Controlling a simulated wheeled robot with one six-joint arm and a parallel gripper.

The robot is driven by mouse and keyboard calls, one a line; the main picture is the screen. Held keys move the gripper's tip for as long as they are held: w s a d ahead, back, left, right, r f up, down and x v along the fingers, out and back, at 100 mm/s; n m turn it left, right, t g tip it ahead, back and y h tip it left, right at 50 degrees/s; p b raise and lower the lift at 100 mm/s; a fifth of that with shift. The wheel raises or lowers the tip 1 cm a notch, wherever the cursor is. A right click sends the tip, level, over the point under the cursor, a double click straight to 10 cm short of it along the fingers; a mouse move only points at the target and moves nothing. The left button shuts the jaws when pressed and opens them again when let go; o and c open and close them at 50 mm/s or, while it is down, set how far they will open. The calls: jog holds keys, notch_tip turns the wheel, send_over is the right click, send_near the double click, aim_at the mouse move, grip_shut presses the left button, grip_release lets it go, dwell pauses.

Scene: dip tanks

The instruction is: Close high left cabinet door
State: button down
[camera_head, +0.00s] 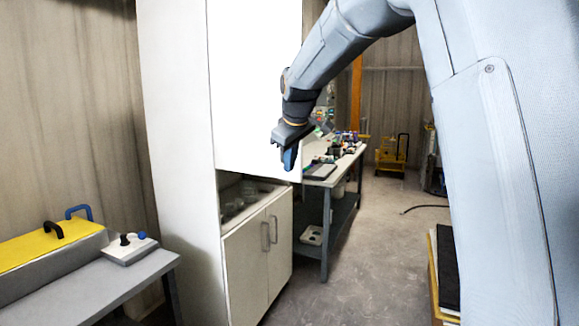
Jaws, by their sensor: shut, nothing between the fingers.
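A tall pale cabinet (178,130) stands left of centre. Its high left door (250,90) is a bright white panel, cut off by the top of the picture. Its lower edge slants down to the right, unlike the cabinet front below, so it appears swung out from its left side. No handle shows on it. My gripper (287,160) points down with its fingers shut and empty. It overlaps the lower right part of the door in the picture; I cannot tell whether it touches it.
Below the door are an open shelf (240,197) with dim items and two shut lower doors (256,258) with handles. A workbench (345,165) with tools stands behind to the right. A grey table (120,285) with a yellow-lidded tank (50,248) is at left. Floor (365,270) is clear at centre right.

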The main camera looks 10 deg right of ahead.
notch_tip(320, 180, up, 4)
jog(key=w, duration=0.3)
jog(key=n+p, duration=0.1)
jog(key=p, duration=0.5)
send_near(287, 174)
jog(key=shift+s+x, duration=0.25)
jog(key=shift+x, duration=1.8)
jog(key=shift+d+f+t, duration=0.1)
jog(key=shift+f+t, duration=0.1)
jog(key=shift+t, duration=0.2)
jog(key=shift+w+b, duration=0.1)
jog(key=shift+b, duration=0.2)
